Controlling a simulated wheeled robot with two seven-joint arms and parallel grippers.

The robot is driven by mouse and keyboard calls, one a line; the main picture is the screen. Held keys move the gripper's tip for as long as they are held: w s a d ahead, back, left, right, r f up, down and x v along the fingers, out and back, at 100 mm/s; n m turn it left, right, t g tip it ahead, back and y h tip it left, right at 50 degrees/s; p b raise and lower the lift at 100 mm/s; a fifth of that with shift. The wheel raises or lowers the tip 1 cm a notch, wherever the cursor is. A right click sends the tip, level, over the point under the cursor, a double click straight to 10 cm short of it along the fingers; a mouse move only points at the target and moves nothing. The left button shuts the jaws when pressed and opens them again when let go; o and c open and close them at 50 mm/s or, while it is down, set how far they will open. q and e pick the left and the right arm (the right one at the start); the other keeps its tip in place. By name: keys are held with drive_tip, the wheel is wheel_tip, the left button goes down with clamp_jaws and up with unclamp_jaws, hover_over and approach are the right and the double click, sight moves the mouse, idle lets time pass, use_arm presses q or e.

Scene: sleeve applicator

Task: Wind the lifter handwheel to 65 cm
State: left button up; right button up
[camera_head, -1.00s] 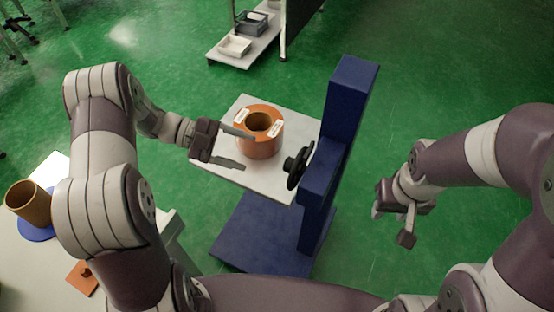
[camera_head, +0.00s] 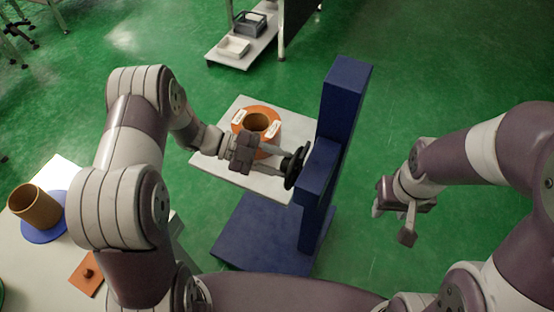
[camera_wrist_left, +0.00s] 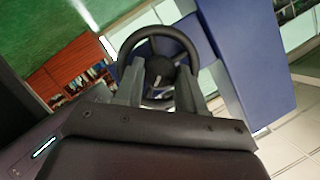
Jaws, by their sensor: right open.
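The blue lifter (camera_head: 345,100) has an upright mast and a grey platform (camera_head: 215,165). Its black handwheel (camera_head: 302,160) sits on the mast's left side. My left gripper (camera_head: 285,162) is at the wheel with its fingers spread. In the left wrist view, the wheel's dark rim and hub (camera_wrist_left: 159,70) show between and beyond the two fingers; I cannot tell whether they touch. An orange ring-shaped roll (camera_head: 262,119) with white labels stands on the platform, partly behind my left gripper. My right gripper (camera_head: 392,221) is open and empty, right of the mast. No height reading is legible.
A pale table (camera_head: 30,265) at lower left carries a brown tube (camera_head: 34,206) on a blue disc (camera_head: 45,232) and an orange plate with a knob (camera_head: 87,273). A shelf with bins (camera_head: 250,24) stands at the back. Green floor around the lifter is open.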

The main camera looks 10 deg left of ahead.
use_arm(q)
drive_tip(key=shift+r+n+p, duration=0.3)
drive_tip(key=shift+n+p, duration=0.2)
drive_tip(key=shift+p, duration=0.65)
drive_tip(key=shift+w+n+g+y+p, duration=0.1)
drive_tip(key=shift+n+g+y+p, duration=0.4)
drive_tip(key=shift+p, duration=0.3)
drive_tip(key=shift+n+g+p, duration=0.4)
drive_tip(key=shift+n+p, duration=0.3)
drive_tip(key=shift+p, duration=0.1)
drive_tip(key=shift+w+f+n+g+p, duration=0.1)
drive_tip(key=shift+f+n+g+p, duration=0.05)
drive_tip(key=shift+n+g+p, duration=0.4)
drive_tip(key=shift+y, duration=0.4)
drive_tip(key=o, duration=1.1)
drive_tip(key=shift+c, duration=0.2)
